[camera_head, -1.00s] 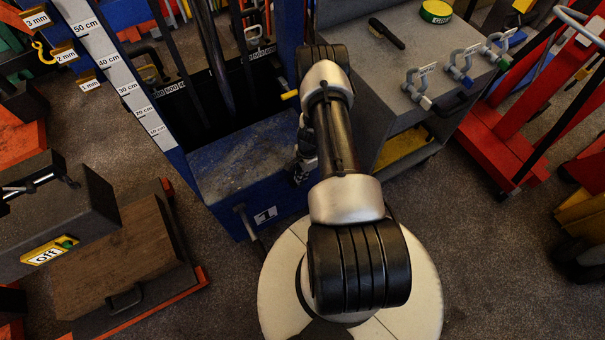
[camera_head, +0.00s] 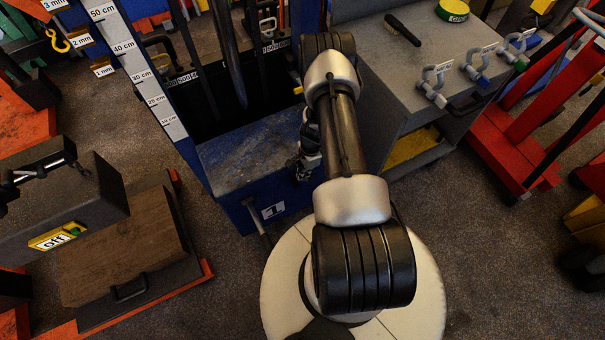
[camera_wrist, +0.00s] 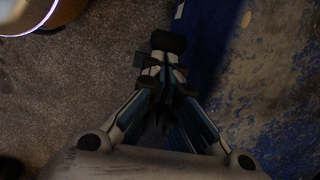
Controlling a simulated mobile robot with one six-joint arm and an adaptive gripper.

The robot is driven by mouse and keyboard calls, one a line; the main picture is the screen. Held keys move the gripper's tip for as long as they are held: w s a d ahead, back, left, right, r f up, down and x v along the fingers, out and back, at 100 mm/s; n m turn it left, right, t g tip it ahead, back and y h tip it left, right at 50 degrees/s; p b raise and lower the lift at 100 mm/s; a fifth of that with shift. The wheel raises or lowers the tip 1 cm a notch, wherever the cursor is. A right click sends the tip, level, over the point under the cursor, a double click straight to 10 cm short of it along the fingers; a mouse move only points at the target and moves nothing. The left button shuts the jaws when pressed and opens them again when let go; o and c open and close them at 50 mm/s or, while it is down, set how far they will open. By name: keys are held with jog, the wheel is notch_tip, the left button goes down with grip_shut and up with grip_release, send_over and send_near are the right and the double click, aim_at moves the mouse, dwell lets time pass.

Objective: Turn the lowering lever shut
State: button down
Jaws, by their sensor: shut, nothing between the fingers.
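The blue jack body (camera_head: 240,158) stands in the middle of the head view, with a label "1" on its near face. A thin grey lever (camera_head: 257,218) slopes down beside that label. A small yellow-tipped handle (camera_head: 298,90) shows further back, partly behind my arm. I cannot tell for sure which of these is the lowering lever. My gripper (camera_head: 305,172) is at the right end of the blue body, partly hidden by my arm. In the wrist view my gripper (camera_wrist: 167,48) is shut and empty beside the worn blue surface (camera_wrist: 265,90). No lever is clear there.
A grey trolley (camera_head: 410,85) with shackles and a brush stands to the right. Red jack frames (camera_head: 510,130) are beyond it. Dark floor is free between.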

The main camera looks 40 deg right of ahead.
notch_tip(320, 180, up, 11)
jog(key=a+p, duration=0.1)
jog(key=p, duration=0.2)
jog(key=shift+w, duration=0.15)
jog(key=shift+r, duration=0.2)
jog(key=w+a+r+n+t, duration=0.1)
jog(key=w+a+r+n, duration=0.15)
jog(key=r, duration=0.75)
jog(key=w+a+r+n, duration=0.1)
jog(key=a+r+n, duration=0.3)
jog(key=r, duration=0.7)
jog(key=w+a+r+n+t, duration=0.1)
jog(key=w+a+r+n, duration=0.2)
jog(key=r, duration=0.7)
jog(key=s+a+r+n+t, duration=0.1)
jog(key=s+a+r+n, duration=0.4)
jog(key=s+r, duration=0.4)
jog(key=s+a+r+n+t+h, duration=0.1)
jog(key=s+a+r+n, duration=0.5)
jog(key=s, duration=0.7)
notch_tip(320, 180, up, 3)
jog(key=shift+f+h, duration=0.15)
jog(key=shift+h, duration=0.15)
